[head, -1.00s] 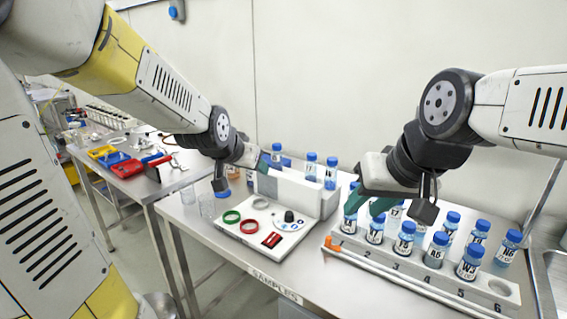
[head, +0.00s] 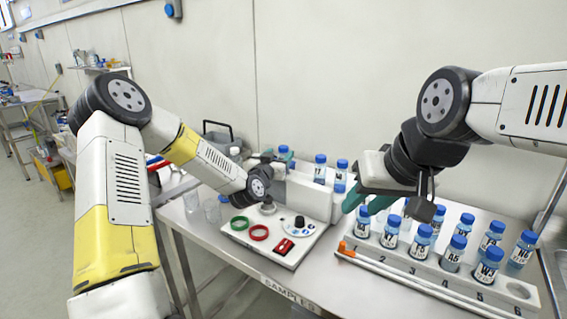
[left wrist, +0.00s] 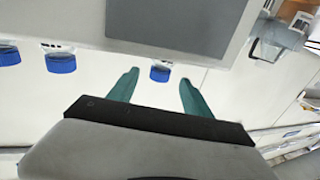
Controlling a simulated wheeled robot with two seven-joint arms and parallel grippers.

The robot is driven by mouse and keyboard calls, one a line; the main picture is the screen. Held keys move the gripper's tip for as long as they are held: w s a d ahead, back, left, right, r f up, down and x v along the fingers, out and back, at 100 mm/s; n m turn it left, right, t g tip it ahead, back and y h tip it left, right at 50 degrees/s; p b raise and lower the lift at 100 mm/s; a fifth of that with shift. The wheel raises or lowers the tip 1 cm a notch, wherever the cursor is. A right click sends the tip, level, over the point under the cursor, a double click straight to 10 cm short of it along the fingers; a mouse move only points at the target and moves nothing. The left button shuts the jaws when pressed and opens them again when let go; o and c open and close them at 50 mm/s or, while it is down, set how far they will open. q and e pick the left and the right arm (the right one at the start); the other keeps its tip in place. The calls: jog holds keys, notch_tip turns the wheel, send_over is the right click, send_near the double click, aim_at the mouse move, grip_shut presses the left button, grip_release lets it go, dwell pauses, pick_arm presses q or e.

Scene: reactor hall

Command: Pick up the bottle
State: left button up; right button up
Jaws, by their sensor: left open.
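A blue-capped bottle (head: 284,149) stands behind the grey block of the analyser, mostly hidden by it and by my left gripper. My left gripper (head: 279,158) is open at this bottle. In the left wrist view the bottle's blue cap (left wrist: 160,73) shows between the two teal fingertips (left wrist: 160,80), with a clear gap to each finger. Two more blue-capped bottles (head: 320,168) (head: 341,175) stand to the right along the block. My right gripper (head: 362,206) hangs over the left end of the bottle rack, its teal fingers apart and nothing seen between them.
A numbered rack (head: 440,268) with several labelled blue-capped bottles fills the bench's right side. The analyser (head: 262,250) has a green ring (head: 239,223), a red ring (head: 259,233) and a knob. Clear beakers (head: 212,211) stand at left. A wall runs behind the bench.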

aim_at(282, 152)
pick_arm(q)
jog(key=x, duration=0.5)
jog(key=shift+w+f, duration=0.1)
grip_shut()
